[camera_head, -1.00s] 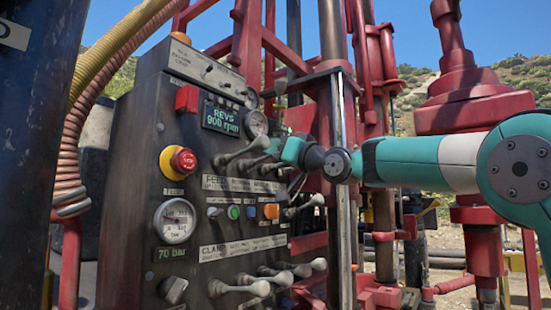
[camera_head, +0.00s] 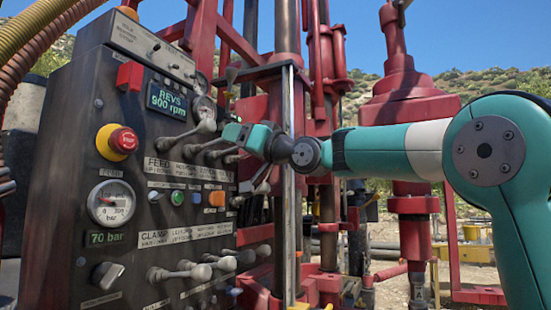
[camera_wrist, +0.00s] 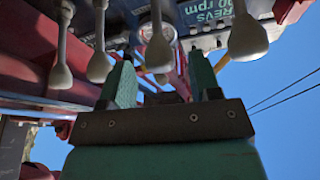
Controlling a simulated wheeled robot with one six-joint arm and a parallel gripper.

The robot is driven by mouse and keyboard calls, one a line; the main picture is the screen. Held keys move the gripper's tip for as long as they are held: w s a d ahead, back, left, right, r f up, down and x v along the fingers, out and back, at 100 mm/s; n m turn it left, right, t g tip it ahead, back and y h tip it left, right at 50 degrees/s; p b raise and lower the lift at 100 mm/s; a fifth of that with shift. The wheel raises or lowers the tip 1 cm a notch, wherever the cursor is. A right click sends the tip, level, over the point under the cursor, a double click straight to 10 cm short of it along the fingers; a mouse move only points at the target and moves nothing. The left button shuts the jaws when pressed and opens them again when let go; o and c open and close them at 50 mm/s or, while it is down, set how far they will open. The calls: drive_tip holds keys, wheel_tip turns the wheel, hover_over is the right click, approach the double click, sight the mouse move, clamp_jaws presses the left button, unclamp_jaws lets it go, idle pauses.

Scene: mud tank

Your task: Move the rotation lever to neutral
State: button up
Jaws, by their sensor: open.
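The dark control panel (camera_head: 75,180) fills the left of the head view. Its upper lever row sits under the REVS display, with a FEED label below; the rotation label is too small to read surely. The left lever (camera_head: 205,127) has a grey knob. My gripper (camera_head: 232,134) is at the right of this row, its teal fingers partly covering the levers behind. In the wrist view my gripper (camera_wrist: 160,75) is open. One lever knob (camera_wrist: 158,55), possibly the rotation lever, appears between the fingers; contact cannot be told. Another knob (camera_wrist: 247,40) hangs right, two more left.
A red emergency stop (camera_head: 122,141) and a pressure gauge (camera_head: 111,203) are on the panel's left. A lower lever row (camera_head: 190,270) sits near the CLAMP label.

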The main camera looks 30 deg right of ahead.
drive_tip(key=b+v, duration=0.4)
drive_tip(key=v, duration=0.8)
drive_tip(key=shift+s, duration=0.15)
drive_tip(key=s+a+f+g+h+p, duration=0.1)
drive_tip(key=s+a+f+g+p, duration=0.1)
drive_tip(key=a+f+g, duration=0.6)
drive_tip(key=s+a+f+g+h+p, duration=0.15)
drive_tip(key=a+f, duration=0.25)
drive_tip(key=f, duration=0.9)
drive_tip(key=s+a+f+n+g+h+p, duration=0.1)
drive_tip(key=s+f+n+g+h+p, duration=0.1)
drive_tip(key=s+f+g, duration=0.7)
drive_tip(key=s+f+n+h, duration=0.1)
drive_tip(key=s+f+h, duration=0.1)
drive_tip(key=s+f, duration=0.5)
drive_tip(key=shift+s+a+f+n, duration=0.3)
drive_tip(key=shift+s+f, duration=0.1)
drive_tip(key=shift+s, duration=1.75)
drive_tip(key=shift+g, duration=0.25)
